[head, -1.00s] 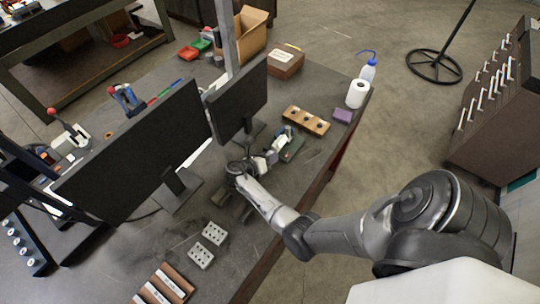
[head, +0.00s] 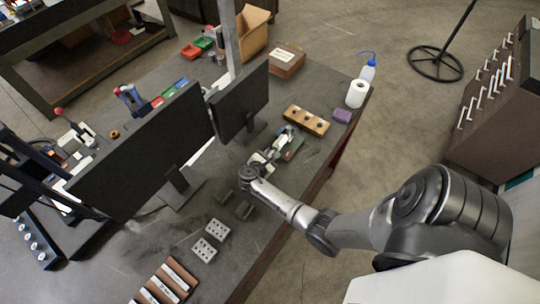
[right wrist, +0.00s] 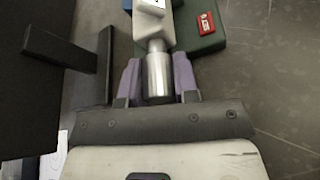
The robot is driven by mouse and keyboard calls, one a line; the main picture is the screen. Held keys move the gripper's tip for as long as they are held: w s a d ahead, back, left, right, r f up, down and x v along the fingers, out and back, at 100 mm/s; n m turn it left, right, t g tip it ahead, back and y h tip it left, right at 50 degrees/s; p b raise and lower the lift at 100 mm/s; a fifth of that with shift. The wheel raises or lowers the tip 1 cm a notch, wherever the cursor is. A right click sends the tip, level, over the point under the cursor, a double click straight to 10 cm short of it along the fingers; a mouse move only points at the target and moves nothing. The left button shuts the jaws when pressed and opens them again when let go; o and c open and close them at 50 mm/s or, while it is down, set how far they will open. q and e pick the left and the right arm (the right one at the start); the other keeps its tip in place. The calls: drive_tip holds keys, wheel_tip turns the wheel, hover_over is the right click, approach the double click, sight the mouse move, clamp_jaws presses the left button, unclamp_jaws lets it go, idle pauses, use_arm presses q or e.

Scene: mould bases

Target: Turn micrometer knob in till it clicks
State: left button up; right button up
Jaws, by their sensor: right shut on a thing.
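The micrometer (head: 284,139) stands on a dark green base on the bench, to the right of the smaller monitor. In the right wrist view its silver knob (right wrist: 158,72) points toward me, with the pale micrometer body behind it. My right gripper (head: 263,159) reaches in from the front. In the right wrist view its two purple-grey fingers (right wrist: 158,80) stand on either side of the knob and are shut on it. The knob's far end is partly hidden by the gripper's front edge. My left gripper is not in view.
Two monitors, the nearer (head: 145,150) and the smaller (head: 240,101), stand left of the arm. A wooden block with holes (head: 306,121), a purple block (head: 342,116) and a white roll (head: 356,94) lie beyond. Grey perforated blocks (head: 204,250) sit in front.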

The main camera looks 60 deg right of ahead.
drive_tip(key=shift+w+m+t+h+b, duration=0.1)
drive_tip(key=shift+m+t+h+b, duration=0.2)
drive_tip(key=shift+m+t+b, duration=1)
drive_tip(key=shift+m+b, duration=0.5)
drive_tip(key=shift+m, duration=0.2)
drive_tip(key=m+t+h+b, duration=0.1)
drive_tip(key=m+b, duration=0.1)
drive_tip(key=b, duration=0.1)
drive_tip(key=shift+w, duration=0.1)
drive_tip(key=shift+r+m+h+b, duration=0.25)
drive_tip(key=shift+m+h+b, duration=0.15)
drive_tip(key=shift+m+b, duration=0.55)
drive_tip(key=o, duration=0.9)
drive_tip(key=shift+a, duration=0.1)
